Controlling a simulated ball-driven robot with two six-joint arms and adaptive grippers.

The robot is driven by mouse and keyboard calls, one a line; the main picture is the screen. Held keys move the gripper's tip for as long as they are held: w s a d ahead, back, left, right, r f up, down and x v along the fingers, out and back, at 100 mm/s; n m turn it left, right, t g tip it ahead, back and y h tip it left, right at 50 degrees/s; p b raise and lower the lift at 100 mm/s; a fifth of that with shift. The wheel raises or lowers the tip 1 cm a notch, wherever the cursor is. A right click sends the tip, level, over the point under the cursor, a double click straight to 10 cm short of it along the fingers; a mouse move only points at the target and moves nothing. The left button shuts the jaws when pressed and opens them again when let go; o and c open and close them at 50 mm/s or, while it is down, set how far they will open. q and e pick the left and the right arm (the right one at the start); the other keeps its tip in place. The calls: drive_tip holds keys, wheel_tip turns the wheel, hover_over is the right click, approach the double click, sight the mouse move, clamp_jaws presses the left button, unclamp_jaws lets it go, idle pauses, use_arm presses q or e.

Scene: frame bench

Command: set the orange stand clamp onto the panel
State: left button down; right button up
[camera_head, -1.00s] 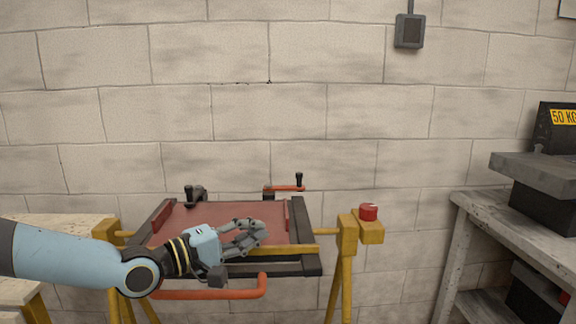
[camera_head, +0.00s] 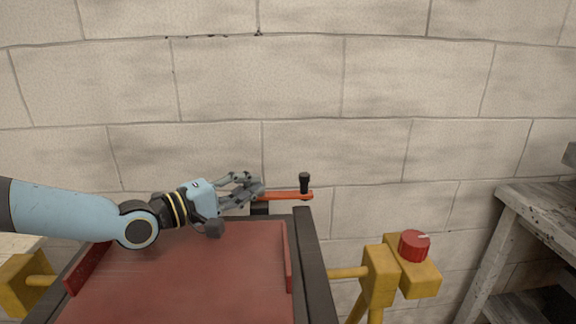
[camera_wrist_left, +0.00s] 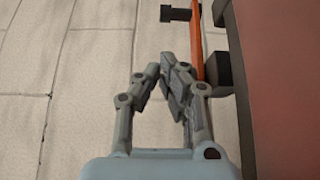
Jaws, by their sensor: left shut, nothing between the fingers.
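The orange stand clamp (camera_head: 290,195) is an orange bar with an upright black knob at its right end, at the far edge of the red panel (camera_head: 185,275). My left gripper (camera_head: 252,188) is beside the bar's left end. In the left wrist view the gripper (camera_wrist_left: 166,75) is shut and empty, its fingertips close to the orange bar (camera_wrist_left: 197,45); I cannot tell whether they touch. A black block at the panel edge (camera_wrist_left: 215,70) sits beside the bar. My gripper hides the clamp's left end in the head view. My right gripper is not in view.
A dark rail (camera_head: 312,255) borders the panel's right side. A yellow stand with a red knob (camera_head: 414,245) is to the right, and a grey shelf (camera_head: 540,200) is farther right. A block wall (camera_head: 300,80) stands behind. The panel's middle is clear.

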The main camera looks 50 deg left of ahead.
use_arm(q)
drive_tip(key=shift+w, duration=0.25)
drive_tip(key=w+b, duration=0.3)
drive_tip(key=w, duration=0.6)
drive_tip(key=shift+w+d, duration=0.25)
drive_tip(key=shift+d, duration=0.15)
drive_tip(key=shift+s+d, duration=0.1)
drive_tip(key=shift+d, duration=0.05)
drive_tip(key=shift+s+d, duration=0.1)
idle(0.4)
drive_tip(key=shift+s+f+h, duration=0.2)
drive_tip(key=shift+h, duration=0.1)
drive_tip(key=shift+m, duration=0.3)
